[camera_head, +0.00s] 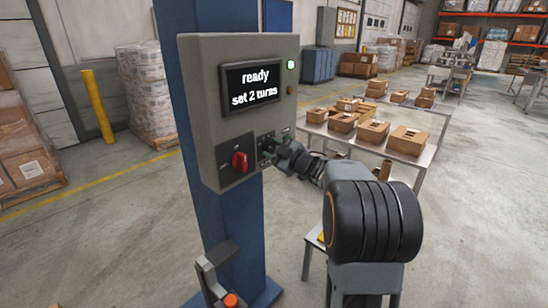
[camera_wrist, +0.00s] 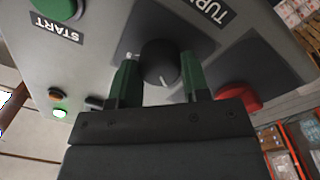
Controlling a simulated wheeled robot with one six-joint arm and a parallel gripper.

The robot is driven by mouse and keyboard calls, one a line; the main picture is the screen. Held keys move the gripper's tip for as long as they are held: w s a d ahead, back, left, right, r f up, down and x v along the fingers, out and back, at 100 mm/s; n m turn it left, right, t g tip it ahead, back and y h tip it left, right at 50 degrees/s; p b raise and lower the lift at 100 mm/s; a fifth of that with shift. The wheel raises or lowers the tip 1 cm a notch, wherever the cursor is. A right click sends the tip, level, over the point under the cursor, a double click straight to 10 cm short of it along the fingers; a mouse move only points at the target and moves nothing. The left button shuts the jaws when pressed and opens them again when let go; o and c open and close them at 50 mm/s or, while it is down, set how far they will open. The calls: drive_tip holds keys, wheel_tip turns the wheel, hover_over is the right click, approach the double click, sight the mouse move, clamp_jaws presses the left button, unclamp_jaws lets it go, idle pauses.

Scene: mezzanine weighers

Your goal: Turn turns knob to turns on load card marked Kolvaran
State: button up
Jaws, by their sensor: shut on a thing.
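The turns knob (camera_wrist: 160,60) is a black round knob with a white pointer line, beside a partly seen label that begins "TUR". My gripper (camera_wrist: 160,80) has one green finger on each side of the knob and is shut on it. In the head view my gripper (camera_head: 276,152) reaches the front of the grey control box (camera_head: 205,75) and hides most of the knob there. The screen (camera_head: 252,88) reads "ready" and "set 2 turns". I see no load card marked Kolvaran in these views.
A red switch (camera_head: 240,161) sits left of my gripper, and also shows in the wrist view (camera_wrist: 238,97). A green START button (camera_wrist: 55,8) is on the panel. A green lamp (camera_head: 291,64) is lit. A table (camera_head: 345,140) with cartons stands behind my arm.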

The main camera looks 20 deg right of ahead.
drive_tip(key=shift+n+b, duration=0.5)
drive_tip(key=shift+n, duration=0.2)
drive_tip(key=o, duration=0.9)
drive_tip(key=v, duration=1.4)
drive_tip(key=shift+w+f+b, duration=0.1)
drive_tip(key=shift+b, duration=0.2)
